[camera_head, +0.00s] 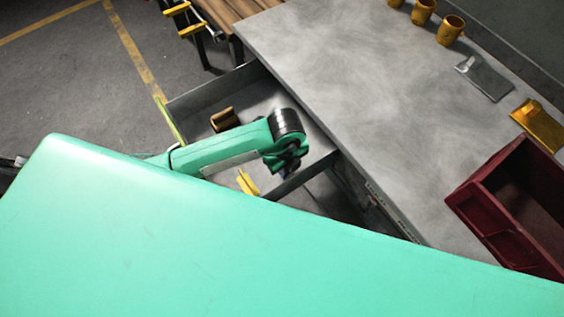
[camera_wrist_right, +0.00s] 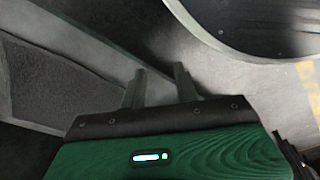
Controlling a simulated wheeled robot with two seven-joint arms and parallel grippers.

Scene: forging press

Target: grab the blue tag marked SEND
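I see no blue tag marked SEND in either view. A dark grey tag-like plate (camera_head: 486,78) and a yellow one (camera_head: 540,124) lie on the far right part of the grey worktop, with no readable marking. My left gripper (camera_head: 290,160) is over the open drawer (camera_head: 190,103) at the worktop's left side; its fingers are dark and bunched from this angle, so its opening cannot be judged. My right gripper (camera_wrist_right: 159,86) shows two fingers apart with nothing between them, above a grey surface.
A brown-gold piece (camera_head: 224,119) and a yellow piece (camera_head: 247,183) are in or by the drawer. A dark red bin (camera_head: 485,222) stands on the worktop (camera_head: 350,70) at right. Several yellow cups (camera_head: 450,31) line the back. The worktop's middle is clear. My green body hides the foreground.

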